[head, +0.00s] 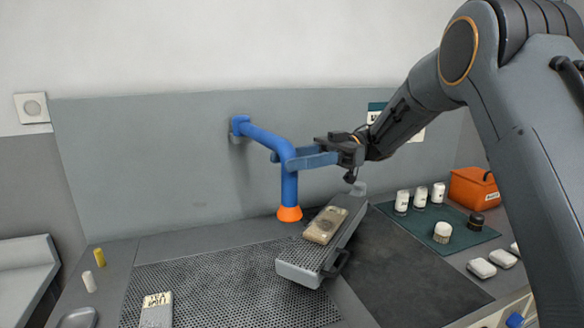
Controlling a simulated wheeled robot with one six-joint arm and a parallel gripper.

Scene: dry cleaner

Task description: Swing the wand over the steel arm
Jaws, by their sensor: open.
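The wand (289,187) is a blue pipe that comes out from the wall panel, bends downward and ends in an orange nozzle (289,214). The nozzle hangs to the left of the steel arm (302,266), a narrow grey raised board with a perforated top. A tan piece with a darker patch (326,224) lies on the steel arm. My gripper (302,158) is open at the top of the wand's upright part, with its blue-grey fingers reaching left around or beside the pipe. I cannot tell whether they touch it.
A perforated panel (225,285) and a dark mat (410,275) cover the worktop. A green mat (462,232) at right holds white jars (420,197) and a dark jar (476,221). An orange box (474,187) stands behind. A yellow bottle (99,257) and white bottle (89,282) are at left.

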